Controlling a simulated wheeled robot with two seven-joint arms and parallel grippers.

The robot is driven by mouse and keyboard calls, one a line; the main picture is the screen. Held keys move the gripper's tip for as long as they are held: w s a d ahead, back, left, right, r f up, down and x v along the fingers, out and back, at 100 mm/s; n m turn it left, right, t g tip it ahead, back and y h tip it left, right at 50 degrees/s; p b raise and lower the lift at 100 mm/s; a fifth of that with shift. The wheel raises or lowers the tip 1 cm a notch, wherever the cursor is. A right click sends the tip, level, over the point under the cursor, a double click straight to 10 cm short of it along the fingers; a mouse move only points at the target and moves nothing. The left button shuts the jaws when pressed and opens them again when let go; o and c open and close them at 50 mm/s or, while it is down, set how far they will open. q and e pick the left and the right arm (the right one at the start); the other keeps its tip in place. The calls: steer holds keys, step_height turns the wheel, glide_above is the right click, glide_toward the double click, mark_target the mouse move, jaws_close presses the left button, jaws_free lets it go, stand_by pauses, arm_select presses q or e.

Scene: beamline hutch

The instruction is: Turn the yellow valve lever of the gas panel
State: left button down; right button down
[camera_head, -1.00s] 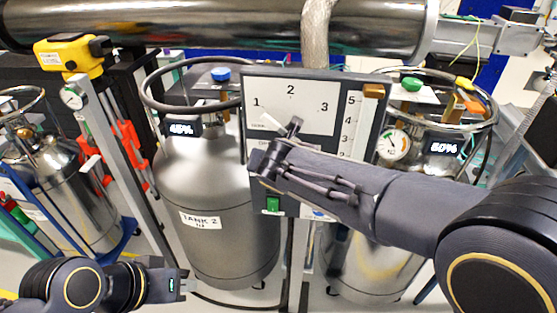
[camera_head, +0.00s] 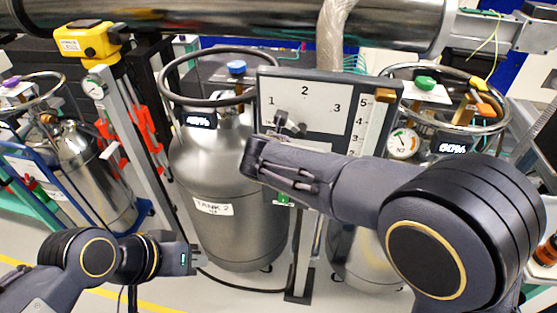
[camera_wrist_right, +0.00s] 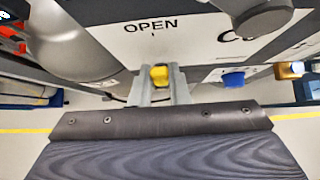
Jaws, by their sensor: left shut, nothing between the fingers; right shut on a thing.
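The gas panel (camera_head: 335,85) stands upright between two steel tanks in the head view, with a 1-2-3 dial and a vertical scale. My right gripper (camera_head: 250,160) is in front of its lower left part. In the right wrist view, the yellow valve lever (camera_wrist_right: 160,75) is between the fingers of my right gripper (camera_wrist_right: 160,88), which is shut on it. The word OPEN stands on the panel face above the lever. In the head view my right arm hides the lever. My left gripper (camera_head: 190,259) is shut and empty, low in front of Tank 2.
Tank 2 (camera_head: 225,165) stands left of the panel. Another tank with a gauge (camera_head: 402,143) is to the right, partly behind my right arm. A dark knob (camera_head: 287,122) sits on the dial. A blue part (camera_wrist_right: 233,79) shows right of the lever in the wrist view.

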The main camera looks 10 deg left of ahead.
steer(key=c, duration=1.4)
jaws_free()
steer(key=b+v, duration=0.1)
steer(key=v, duration=0.6)
steer(key=shift+s+r, duration=0.25)
steer(key=shift+s, duration=0.05)
